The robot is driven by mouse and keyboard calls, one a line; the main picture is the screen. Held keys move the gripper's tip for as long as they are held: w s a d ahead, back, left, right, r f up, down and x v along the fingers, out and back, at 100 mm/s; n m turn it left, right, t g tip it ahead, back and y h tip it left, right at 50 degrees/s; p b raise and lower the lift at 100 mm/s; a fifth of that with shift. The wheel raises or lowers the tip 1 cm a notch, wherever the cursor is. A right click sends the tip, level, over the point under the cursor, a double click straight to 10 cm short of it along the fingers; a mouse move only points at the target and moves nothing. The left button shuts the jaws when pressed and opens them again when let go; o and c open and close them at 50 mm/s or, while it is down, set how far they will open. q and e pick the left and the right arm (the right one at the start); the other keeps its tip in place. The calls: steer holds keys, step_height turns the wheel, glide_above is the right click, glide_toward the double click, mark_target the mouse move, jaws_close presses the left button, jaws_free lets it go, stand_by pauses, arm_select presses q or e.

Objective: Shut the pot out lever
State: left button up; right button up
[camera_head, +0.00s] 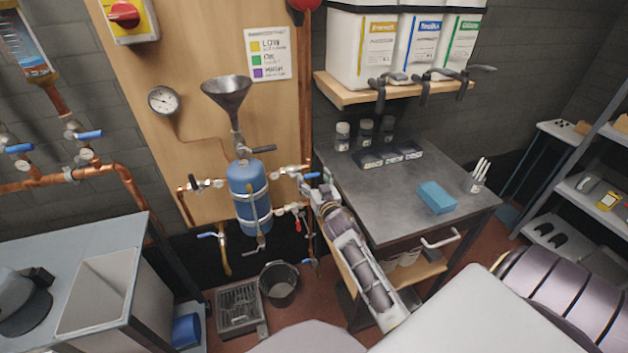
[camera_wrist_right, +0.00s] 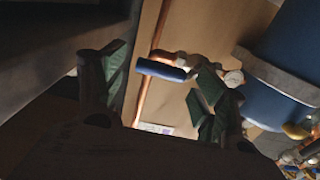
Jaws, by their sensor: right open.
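The blue pot (camera_head: 249,195) hangs on the wooden board below a dark funnel (camera_head: 228,97). A blue-handled lever (camera_head: 311,176) sits on the pipe fitting at the pot's right; no label on it can be read. My right gripper (camera_head: 318,189) is at this lever, open, with its arm coming up from below. In the right wrist view the blue lever (camera_wrist_right: 161,70) shows beyond and between the open green-padded fingers (camera_wrist_right: 155,85); contact cannot be told. The pot (camera_wrist_right: 285,65) fills the right of that view. My left gripper is not in view.
A dark workbench (camera_head: 400,185) stands close to the right of my right arm, with a blue box (camera_head: 436,197) on it. A red-handled lever (camera_head: 298,225) hangs below the gripper. A bucket (camera_head: 279,283) and a grate (camera_head: 238,306) are on the floor.

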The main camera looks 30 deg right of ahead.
steer(key=c, duration=0.8)
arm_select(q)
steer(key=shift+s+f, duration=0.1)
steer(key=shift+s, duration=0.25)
arm_select(e)
steer(key=shift+r, duration=0.2)
steer(key=c, duration=0.6)
